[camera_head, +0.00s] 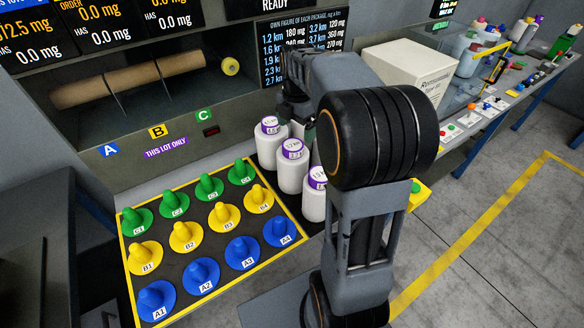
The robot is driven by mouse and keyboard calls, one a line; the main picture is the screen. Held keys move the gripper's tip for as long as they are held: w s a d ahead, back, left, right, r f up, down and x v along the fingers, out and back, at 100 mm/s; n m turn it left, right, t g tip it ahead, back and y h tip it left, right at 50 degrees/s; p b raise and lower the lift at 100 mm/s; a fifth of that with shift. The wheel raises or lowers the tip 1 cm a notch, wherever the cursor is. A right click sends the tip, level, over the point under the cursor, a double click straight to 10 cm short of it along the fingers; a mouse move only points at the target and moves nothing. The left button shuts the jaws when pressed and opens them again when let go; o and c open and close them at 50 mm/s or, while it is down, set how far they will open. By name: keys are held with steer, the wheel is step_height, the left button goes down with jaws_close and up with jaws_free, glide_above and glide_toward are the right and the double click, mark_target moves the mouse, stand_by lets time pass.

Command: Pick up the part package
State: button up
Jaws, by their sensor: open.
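White bottles with purple-labelled lids stand in a slanting row right of the cone mat: a far one (270,142), a middle one (291,167) and a near one (314,197) partly covered by my arm. Their small labels are too small to read surely, so I cannot tell which is the part package. My gripper (297,110) is at the far end of my arm, above and behind the bottles. It is mostly hidden by my own arm links, and its fingertips do not show clearly. I see nothing held in it.
A black, yellow-edged mat (124,226) holds labelled green, yellow and blue cones in rows. Behind is a machine panel with screens and a brown roller (130,82). A white box (408,66) and a bench of small items stand right. The grey floor at right is clear.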

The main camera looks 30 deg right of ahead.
mark_target(294, 144)
steer(key=shift+w+a+f, duration=0.15)
steer(key=shift+f, duration=1.7)
steer(key=shift+w+a+f, duration=0.1)
steer(key=shift+a+f, duration=0.05)
steer(key=shift+f, duration=1.7)
steer(key=shift+c, duration=0.3)
steer(key=shift+p, duration=0.3)
steer(key=c, duration=1.5)
